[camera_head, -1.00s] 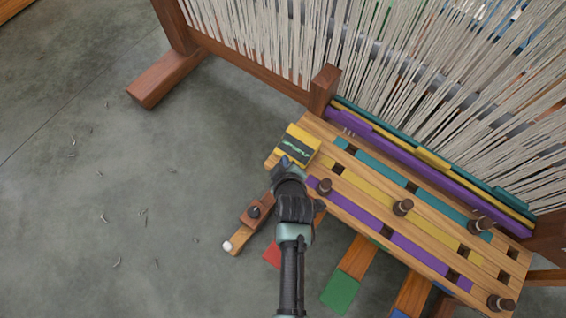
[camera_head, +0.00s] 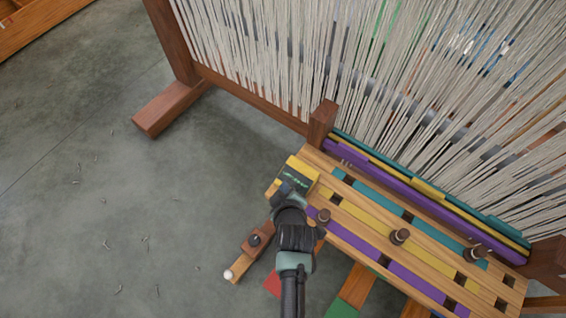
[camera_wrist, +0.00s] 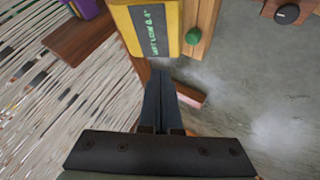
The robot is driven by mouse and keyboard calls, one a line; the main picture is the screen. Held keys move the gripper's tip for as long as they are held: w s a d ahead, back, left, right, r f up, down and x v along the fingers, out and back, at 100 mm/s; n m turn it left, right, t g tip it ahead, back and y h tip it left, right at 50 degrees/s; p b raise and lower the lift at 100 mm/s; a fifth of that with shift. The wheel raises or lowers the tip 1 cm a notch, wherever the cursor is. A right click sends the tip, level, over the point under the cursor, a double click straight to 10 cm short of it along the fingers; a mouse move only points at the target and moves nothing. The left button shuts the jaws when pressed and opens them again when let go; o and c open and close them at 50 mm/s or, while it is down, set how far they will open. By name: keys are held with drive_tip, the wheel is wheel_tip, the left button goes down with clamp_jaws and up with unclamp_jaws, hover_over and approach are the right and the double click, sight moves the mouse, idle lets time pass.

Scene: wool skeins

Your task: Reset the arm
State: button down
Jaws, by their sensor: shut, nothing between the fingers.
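My gripper (camera_head: 288,190) is above the left end of the wooden bench, close to a yellow box with a dark display and green lettering (camera_head: 298,176). In the wrist view my gripper (camera_wrist: 160,88) points at the lower edge of this yellow box (camera_wrist: 152,30), its two dark fingers together with nothing between them. I cannot tell whether the fingertips touch anything. My arm reaches up from the bottom of the head view and hides part of the bench's left front.
The bench (camera_head: 410,220) has teal, yellow and purple strips, square holes and several dark pegs. Behind it stands a loom with pale hanging threads (camera_head: 330,60). A wooden lever with a white knob (camera_head: 228,275) juts out at the front left. The grey floor (camera_head: 130,220) at left is open.

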drive_tip(key=shift+w+r, duration=0.1)
drive_tip(key=w+r+m+t, duration=0.2)
drive_tip(key=w+r+t, duration=0.15)
drive_tip(key=r, duration=0.95)
drive_tip(key=w+r+m+t, duration=0.15)
drive_tip(key=w+r, duration=0.35)
drive_tip(key=r, duration=0.9)
drive_tip(key=w+r+m+t, duration=0.1)
drive_tip(key=w+r+t, duration=0.3)
drive_tip(key=r, duration=0.9)
drive_tip(key=s+r+m+t+p, duration=0.1)
drive_tip(key=s+r+m+t, duration=0.15)
drive_tip(key=s+r, duration=0.7)
drive_tip(key=s+r+m+t+h+p, duration=0.1)
drive_tip(key=s+r+t, duration=0.25)
drive_tip(key=r, duration=1.25)
drive_tip(key=s+r+m+t+p, duration=0.1)
drive_tip(key=s+r+m+t, duration=0.15)
drive_tip(key=s+r, duration=0.7)
drive_tip(key=w+r+p, duration=0.2)
drive_tip(key=r+p, duration=1.5)
drive_tip(key=r, duration=0.1)
drive_tip(key=w+r+p, duration=0.1)
drive_tip(key=r+p, duration=1.6)
drive_tip(key=r, duration=0.2)
drive_tip(key=shift+w+a+t, duration=0.25)
drive_tip(key=shift+w+t, duration=0.1)
drive_tip(key=shift+w, duration=0.05)
